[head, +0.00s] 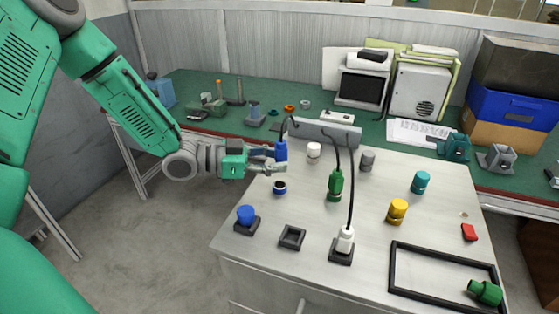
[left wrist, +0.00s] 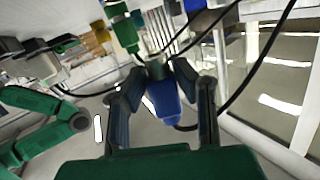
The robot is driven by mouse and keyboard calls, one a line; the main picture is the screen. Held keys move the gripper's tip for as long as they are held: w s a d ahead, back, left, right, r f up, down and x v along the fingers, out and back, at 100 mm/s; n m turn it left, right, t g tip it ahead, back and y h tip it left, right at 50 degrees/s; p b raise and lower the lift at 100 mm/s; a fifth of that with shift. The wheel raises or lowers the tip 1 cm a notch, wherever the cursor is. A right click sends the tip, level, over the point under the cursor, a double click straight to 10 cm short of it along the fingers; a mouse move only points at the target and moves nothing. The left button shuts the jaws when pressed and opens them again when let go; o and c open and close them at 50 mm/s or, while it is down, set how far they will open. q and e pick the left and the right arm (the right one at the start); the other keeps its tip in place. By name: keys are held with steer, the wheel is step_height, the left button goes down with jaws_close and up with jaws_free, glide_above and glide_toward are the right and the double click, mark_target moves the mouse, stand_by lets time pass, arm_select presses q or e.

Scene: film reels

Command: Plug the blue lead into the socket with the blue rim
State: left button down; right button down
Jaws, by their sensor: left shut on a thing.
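My left gripper (head: 276,160) is shut on the blue lead's plug (head: 281,150), held above the back left of the metal worktop. In the left wrist view the blue plug (left wrist: 165,100) sits between the two dark fingers (left wrist: 163,98). A black cable runs from it to a grey block at the back. A small round piece with a dark blue rim and pale middle, seemingly the blue-rimmed socket (head: 279,188), stands on the worktop just below and in front of the gripper. The plug is apart from it. My right gripper is not in view.
A green plug (head: 335,184) and a white plug (head: 345,240) on black cables stand to the right. A blue cylinder (head: 246,214) on a dark base and an empty square holder (head: 292,237) are nearer. Yellow (head: 397,211) and teal (head: 421,182) cylinders stand further right.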

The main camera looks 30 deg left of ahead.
mark_target(276, 191)
arm_select(q)
steer(key=shift+s+a+f, duration=0.1)
steer(key=shift+s+f, duration=0.15)
steer(key=shift+f, duration=0.05)
steer(key=shift+s+f+b, duration=0.1)
steer(key=shift+f+b, duration=0.25)
steer(key=shift+b, duration=0.25)
steer(key=f+b, duration=0.2)
steer(key=f, duration=0.1)
steer(key=shift+w, duration=0.3)
steer(key=shift+s+d+f+b, duration=0.2)
steer(key=shift+f+b, duration=0.3)
steer(key=shift+b, duration=0.3)
steer(key=shift+w, duration=0.1)
steer(key=shift+a, duration=0.15)
steer(key=shift+s, duration=0.2)
steer(key=shift+p, duration=0.35)
steer(key=shift+f, duration=0.2)
